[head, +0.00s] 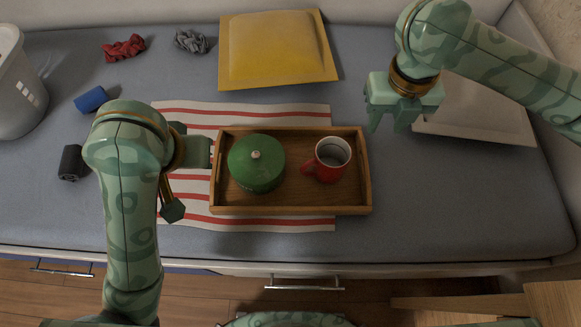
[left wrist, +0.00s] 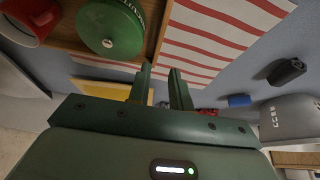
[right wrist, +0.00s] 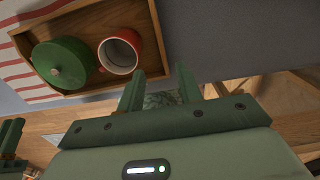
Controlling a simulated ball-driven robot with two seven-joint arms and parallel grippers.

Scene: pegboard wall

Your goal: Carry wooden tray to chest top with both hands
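The wooden tray (head: 290,209) lies flat on a red-and-white striped cloth (head: 190,222). It bears a green lidded pot (head: 256,165) and a red mug (head: 328,160). My left gripper (head: 205,152) is at the tray's left end, with its fingers parted; whether they touch the wall is unclear. The left wrist view shows its fingertips (left wrist: 160,70) near the tray's edge (left wrist: 158,38). My right gripper (head: 389,122) is open and empty, apart from the tray, above and right of its right end. I cannot identify the chest top for certain.
The grey-blue surface (head: 450,210) is clear right of the tray. Behind lie a yellow cushion (head: 275,50) and a white panel (head: 480,115). At left are a grey bin (head: 18,90), a blue roll (head: 91,99), a dark roll (head: 72,163) and cloths (head: 123,48). Wooden furniture (head: 550,300) stands lower right.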

